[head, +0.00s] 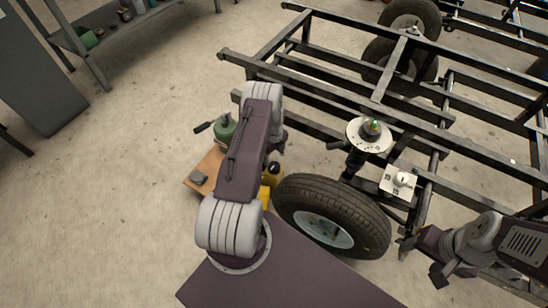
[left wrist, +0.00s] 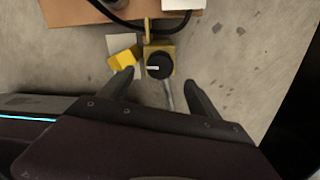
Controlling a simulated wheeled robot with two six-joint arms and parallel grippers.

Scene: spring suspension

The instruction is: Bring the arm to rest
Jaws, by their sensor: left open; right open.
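My left arm reaches up the middle of the head view, and its gripper is mostly hidden behind the arm there. In the left wrist view my left gripper (left wrist: 158,78) is open, its two fingers apart. A yellow box with a black knob (left wrist: 159,65) shows beyond and between the fingertips; I cannot tell the gap to it. My right gripper (head: 424,262) is open at the lower right of the head view, beside the tyre (head: 340,218). A round white plate (head: 369,135) with a greenish top stands on the suspension post at the black frame (head: 330,70).
A wooden board (head: 206,166) on the floor bears a green tank (head: 224,130) and a grey item. A small white plate with a knob (head: 401,180) sits right of the post. A shelf (head: 95,40) stands at upper left. The concrete floor at left is clear.

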